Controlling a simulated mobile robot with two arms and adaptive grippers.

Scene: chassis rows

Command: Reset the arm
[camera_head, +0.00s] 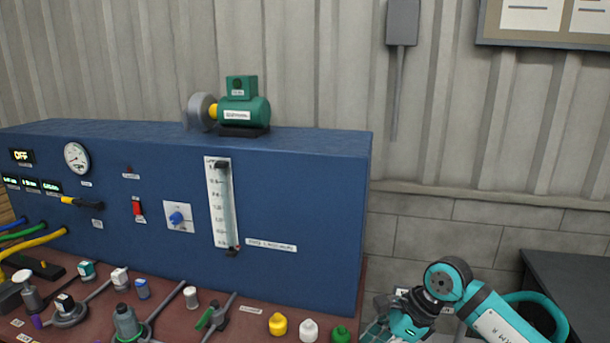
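My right arm comes in at the lower right, teal and white with a dark grey wrist joint. Its gripper (380,328) is at the bottom edge, just right of the red-brown bench top, partly cut off by the frame. Its fingers are small and dark, so I cannot tell whether they are open or shut. I see nothing clearly held in it. My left arm and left gripper are not in view.
A blue instrument panel (290,200) stands on the red-brown bench (250,325). Valves and fittings crowd the bench front, with yellow (278,325), white (308,330) and green (341,335) knobs nearest my gripper. A dark table (575,280) is at the right.

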